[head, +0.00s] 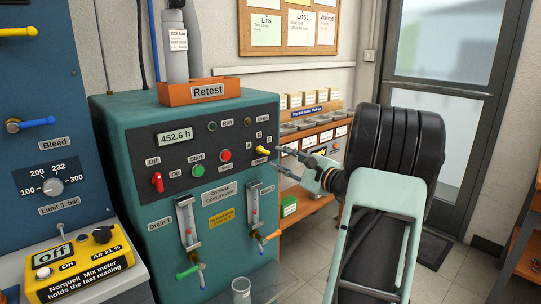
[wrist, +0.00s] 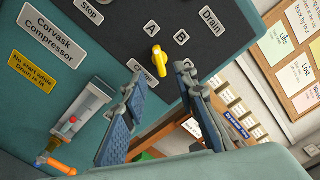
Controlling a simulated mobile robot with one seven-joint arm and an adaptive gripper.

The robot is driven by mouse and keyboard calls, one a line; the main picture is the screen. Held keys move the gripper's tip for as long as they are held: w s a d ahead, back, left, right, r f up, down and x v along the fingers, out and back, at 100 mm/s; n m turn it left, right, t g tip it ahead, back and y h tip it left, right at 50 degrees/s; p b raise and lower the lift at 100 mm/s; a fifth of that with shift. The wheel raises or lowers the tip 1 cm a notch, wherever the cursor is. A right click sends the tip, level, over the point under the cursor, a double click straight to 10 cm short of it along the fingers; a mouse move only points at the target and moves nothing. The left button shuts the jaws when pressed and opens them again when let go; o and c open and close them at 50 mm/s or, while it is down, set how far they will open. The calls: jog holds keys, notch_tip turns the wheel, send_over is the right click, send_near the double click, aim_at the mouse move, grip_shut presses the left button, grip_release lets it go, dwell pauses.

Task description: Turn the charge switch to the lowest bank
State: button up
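The charge switch is a small yellow handle (head: 263,151) on the dark panel of the teal compressor (head: 130,135), with small letter labels above it. In the wrist view the yellow handle (wrist: 160,62) lies lengthwise with one end towards the letter A; B is beside it. I cannot tell for sure which letter it is set to. A label below it, partly hidden, seems to read "Charge". My gripper (head: 284,161) is just right of the handle. In the wrist view its two blue-grey fingers (wrist: 159,80) are apart and empty, their tips short of the handle.
A green button, red button (head: 225,155) and red switch (head: 157,181) sit left on the same panel. Two drain gauges with green and orange levers (head: 270,236) are below. A shelf of bins (head: 313,125) stands behind my gripper. A yellow meter (head: 75,255) is at lower left.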

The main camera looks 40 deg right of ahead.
jog(key=s, duration=0.5)
jog(key=shift+s+d, duration=0.2)
dwell(0.3)
